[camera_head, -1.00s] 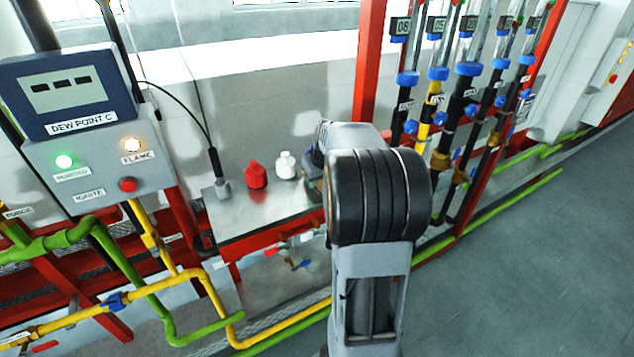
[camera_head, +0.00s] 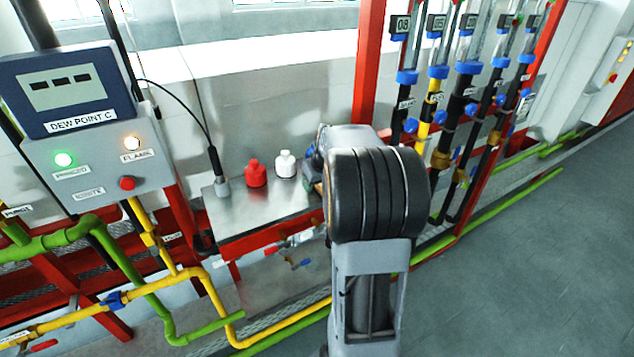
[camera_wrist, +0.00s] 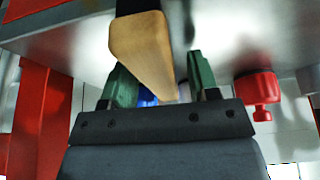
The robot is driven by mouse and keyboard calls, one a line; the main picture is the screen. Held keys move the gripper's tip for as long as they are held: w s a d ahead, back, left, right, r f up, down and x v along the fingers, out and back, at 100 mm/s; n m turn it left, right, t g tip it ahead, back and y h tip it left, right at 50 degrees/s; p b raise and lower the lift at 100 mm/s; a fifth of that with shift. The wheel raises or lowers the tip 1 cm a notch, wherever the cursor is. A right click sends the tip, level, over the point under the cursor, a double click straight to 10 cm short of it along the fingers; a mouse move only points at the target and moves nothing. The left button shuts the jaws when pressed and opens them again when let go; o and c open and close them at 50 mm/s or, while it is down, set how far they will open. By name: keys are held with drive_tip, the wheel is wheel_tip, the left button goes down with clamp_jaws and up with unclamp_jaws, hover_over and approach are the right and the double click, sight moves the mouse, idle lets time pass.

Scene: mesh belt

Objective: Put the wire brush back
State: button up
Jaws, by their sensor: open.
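A pale wooden bar (camera_wrist: 143,50), which looks like the wire brush's handle, extends from the top of the wrist view toward the space between my gripper's green fingers. Its dark far part is cut off at the top edge; bristles cannot be made out. My gripper (camera_wrist: 155,68) is open, one finger on each side of the bar, with a visible gap on the right. Whether the left finger touches it is unclear. In the head view my own arm hides most of the gripper and the brush, at the right end of the metal bench top (camera_head: 235,215).
A red bottle (camera_head: 256,173) and a white bottle (camera_head: 285,164) stand on the bench left of my arm. The red bottle also shows in the wrist view (camera_wrist: 260,92). A cable probe (camera_head: 221,186) stands further left. Vertical pipes (camera_head: 465,110) and a red post (camera_head: 369,60) rise behind.

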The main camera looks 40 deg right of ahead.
drive_tip(key=shift+s+r, duration=0.15)
drive_tip(key=shift+r, duration=0.45)
drive_tip(key=d+v, duration=0.1)
drive_tip(key=v, duration=1)
drive_tip(key=s+a+f, duration=0.3)
drive_tip(key=s+a, duration=0.1)
drive_tip(key=a, duration=0.4)
drive_tip(key=s+a+f+n, duration=0.1)
drive_tip(key=s+a+f, duration=0.2)
drive_tip(key=a, duration=0.5)
drive_tip(key=s+a+f+g, duration=0.1)
drive_tip(key=s+a+f, duration=0.3)
drive_tip(key=a, duration=0.4)
drive_tip(key=shift+s+n+y, duration=0.3)
drive_tip(key=shift+s, duration=0.6)
drive_tip(key=shift+r, duration=0.1)
